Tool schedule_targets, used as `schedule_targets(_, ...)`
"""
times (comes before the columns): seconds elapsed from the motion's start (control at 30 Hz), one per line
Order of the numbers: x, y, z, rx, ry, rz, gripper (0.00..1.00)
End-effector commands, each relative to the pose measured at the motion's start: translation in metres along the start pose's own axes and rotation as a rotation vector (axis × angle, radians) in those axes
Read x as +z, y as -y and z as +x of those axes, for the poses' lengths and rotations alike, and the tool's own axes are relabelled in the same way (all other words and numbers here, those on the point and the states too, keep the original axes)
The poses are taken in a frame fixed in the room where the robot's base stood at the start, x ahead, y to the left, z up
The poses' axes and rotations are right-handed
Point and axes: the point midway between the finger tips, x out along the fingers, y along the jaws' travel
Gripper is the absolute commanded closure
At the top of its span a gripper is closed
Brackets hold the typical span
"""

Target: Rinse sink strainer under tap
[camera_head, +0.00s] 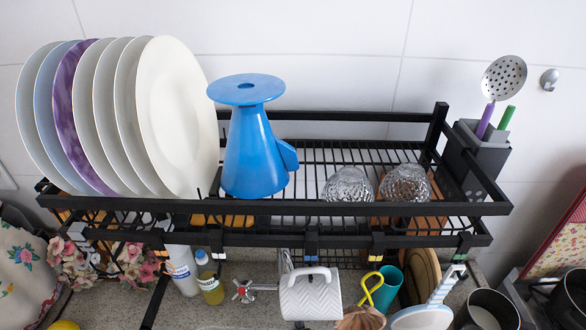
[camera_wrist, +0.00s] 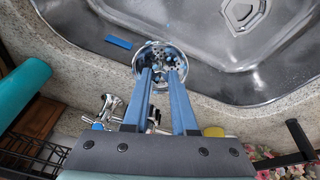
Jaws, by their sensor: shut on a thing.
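The sink strainer (camera_wrist: 154,58), a round metal cup with holes, is at the tips of my gripper (camera_wrist: 163,72) in the wrist view. My gripper's two blue fingers are shut on it, at the edge of the sink (camera_wrist: 205,50). The fingers cover part of the strainer. The tap (camera_wrist: 110,106) shows beside the fingers in the wrist view, partly hidden by my gripper. In the head view, a tap handle with a red mark (camera_head: 243,291) shows below the rack. The strainer and my gripper are not visible in the head view.
A black rack (camera_head: 330,238) spans above, holding plates (camera_head: 178,120), a blue jug-like thing (camera_head: 250,150) and glasses (camera_head: 348,186). Bottles (camera_head: 210,282) and hanging utensils crowd below it. A small blue strip (camera_wrist: 118,42) lies in the sink. The sink's middle is mostly clear.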

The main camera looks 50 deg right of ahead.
Motion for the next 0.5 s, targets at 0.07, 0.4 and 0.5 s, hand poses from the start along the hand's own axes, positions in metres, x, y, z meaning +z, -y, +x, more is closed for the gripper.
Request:
schedule_targets(0.07,0.0001,-0.0005,0.0001,0.0,0.0,0.0,1.0)
schedule_targets(0.4,-0.0014,0.0035,-0.0003,0.0,0.0,-0.001,1.0)
schedule_targets(0.5,-0.0022,0.0059,-0.0003,0.0,0.0,-0.002,1.0)
